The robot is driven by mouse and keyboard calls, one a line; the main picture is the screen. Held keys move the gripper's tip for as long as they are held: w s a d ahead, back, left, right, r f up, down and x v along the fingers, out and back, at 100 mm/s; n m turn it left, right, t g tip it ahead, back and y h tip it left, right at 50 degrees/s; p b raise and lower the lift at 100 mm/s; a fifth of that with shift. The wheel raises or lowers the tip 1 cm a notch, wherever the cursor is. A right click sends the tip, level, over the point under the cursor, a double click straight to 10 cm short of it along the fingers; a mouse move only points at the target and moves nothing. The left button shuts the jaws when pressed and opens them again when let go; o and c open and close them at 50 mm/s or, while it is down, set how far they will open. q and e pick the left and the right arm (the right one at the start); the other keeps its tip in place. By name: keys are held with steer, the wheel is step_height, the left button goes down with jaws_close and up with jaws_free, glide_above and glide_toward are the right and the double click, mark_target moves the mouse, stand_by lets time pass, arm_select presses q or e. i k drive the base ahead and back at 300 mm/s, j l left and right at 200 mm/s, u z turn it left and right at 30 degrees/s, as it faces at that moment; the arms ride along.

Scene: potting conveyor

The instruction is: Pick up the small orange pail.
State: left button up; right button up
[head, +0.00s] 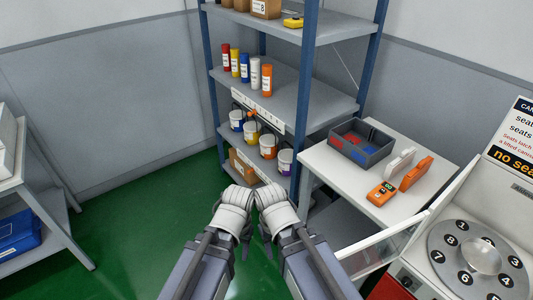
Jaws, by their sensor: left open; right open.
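A small pail with an orange band (268,147) stands on the lower-middle shelf of the blue-posted rack, in a row of similar pails. It is between a yellow-banded pail (251,132) and a purple-banded pail (285,161). My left gripper (245,246) and my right gripper (268,246) are side by side at the lower middle, in front of the rack and apart from the pail. Both are open, with fingers pointing down and partly hidden by my wrists. I see nothing held in either.
A blue-banded pail (237,120) stands at the row's left end. A white table (335,176) with a grey bin (361,146) adjoins the rack's right. Green floor is clear at left.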

mark_target(269, 142)
steer(key=j+z, duration=0.2)
steer(key=j, duration=0.3)
steer(key=k+j+z, duration=0.15)
steer(key=j, duration=0.35)
steer(key=i+j+z, duration=0.15)
steer(key=j, duration=0.15)
steer(key=i+j+z, duration=0.25)
steer(key=j, duration=0.35)
steer(key=i+j+z, duration=0.2)
steer(key=i, duration=0.3)
steer(key=i+j+z, duration=0.2)
steer(key=i, duration=0.35)
steer(key=i+j, duration=0.1)
steer(key=i, duration=0.35)
steer(key=z, duration=0.05)
